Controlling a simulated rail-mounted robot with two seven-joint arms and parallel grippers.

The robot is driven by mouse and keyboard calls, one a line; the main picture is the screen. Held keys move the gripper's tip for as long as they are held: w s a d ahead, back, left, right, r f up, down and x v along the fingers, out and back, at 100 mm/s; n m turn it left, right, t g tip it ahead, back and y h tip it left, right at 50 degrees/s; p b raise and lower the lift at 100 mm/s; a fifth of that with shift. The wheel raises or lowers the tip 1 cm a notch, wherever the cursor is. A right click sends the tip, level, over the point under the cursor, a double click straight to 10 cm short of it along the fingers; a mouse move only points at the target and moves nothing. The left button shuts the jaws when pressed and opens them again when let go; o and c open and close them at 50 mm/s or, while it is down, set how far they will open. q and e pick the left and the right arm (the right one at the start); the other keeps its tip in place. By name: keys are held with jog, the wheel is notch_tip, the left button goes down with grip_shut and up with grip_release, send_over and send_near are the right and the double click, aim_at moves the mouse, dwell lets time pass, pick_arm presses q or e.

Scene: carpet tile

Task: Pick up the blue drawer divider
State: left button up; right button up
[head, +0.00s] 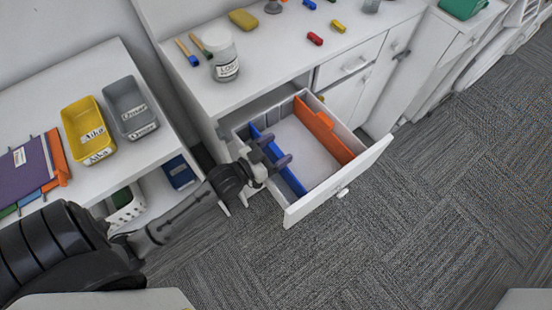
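The blue drawer divider (292,180) stands on edge in the left part of the open drawer (344,179), running from its back toward its front. My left gripper (276,151) reaches in over the drawer's left wall and is at the divider, hiding its middle stretch. Its two dark fingers show apart, with a gap between them. I cannot tell whether they touch the divider. My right gripper is not in view.
An orange divider (324,130) stands at the drawer's right side. The white cabinet top (274,70) holds a labelled jar (223,58), brushes and small blocks. On the left shelf are a yellow bin (87,126) and a grey bin (129,106). Carpet in front is clear.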

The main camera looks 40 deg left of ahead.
pick_arm(q)
jog(key=c, duration=1)
jog(key=shift+r, duration=0.1)
